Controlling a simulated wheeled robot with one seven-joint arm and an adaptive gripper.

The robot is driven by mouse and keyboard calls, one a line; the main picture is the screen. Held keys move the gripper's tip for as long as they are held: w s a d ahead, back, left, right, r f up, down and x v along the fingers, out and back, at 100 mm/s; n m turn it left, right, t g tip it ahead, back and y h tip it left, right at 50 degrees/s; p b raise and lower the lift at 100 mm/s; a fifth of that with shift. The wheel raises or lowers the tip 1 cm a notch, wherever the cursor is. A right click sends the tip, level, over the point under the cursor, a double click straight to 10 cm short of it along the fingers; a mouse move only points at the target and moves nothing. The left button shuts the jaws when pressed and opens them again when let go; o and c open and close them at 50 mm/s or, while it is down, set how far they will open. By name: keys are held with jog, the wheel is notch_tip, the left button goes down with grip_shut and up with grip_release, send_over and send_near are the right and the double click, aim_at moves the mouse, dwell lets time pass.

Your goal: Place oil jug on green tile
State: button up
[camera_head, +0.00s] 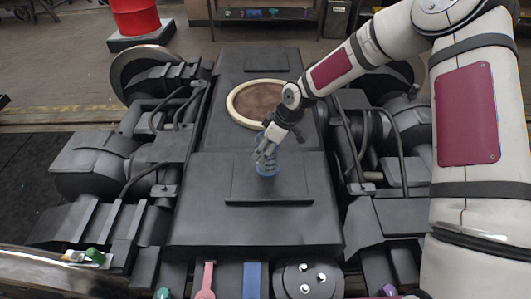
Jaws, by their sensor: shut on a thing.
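My gripper (267,152) is over the middle of the dark bogie frame, pointing down. It is shut on a small blue, see-through thing (267,169), which looks like the oil jug and seems upright. The fingers hide its upper part. Its base is at or just above the flat dark plate (255,218); I cannot tell whether it touches. I cannot make out a green tile in this view.
A round cream-rimmed opening (232,105) lies just behind my gripper. Black hoses and housings flank the plate. A pink tool (206,282), a blue strip (252,281) and a round part with pegs (309,281) line the front. A green-capped item (95,256) lies at lower left.

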jog(key=shift+f, duration=1.5)
jog(key=shift+f, duration=0.2)
jog(key=o, duration=1.3)
jog(key=v, duration=1.2)
jog(key=shift+r+p, duration=0.2)
jog(key=shift+p, duration=0.1)
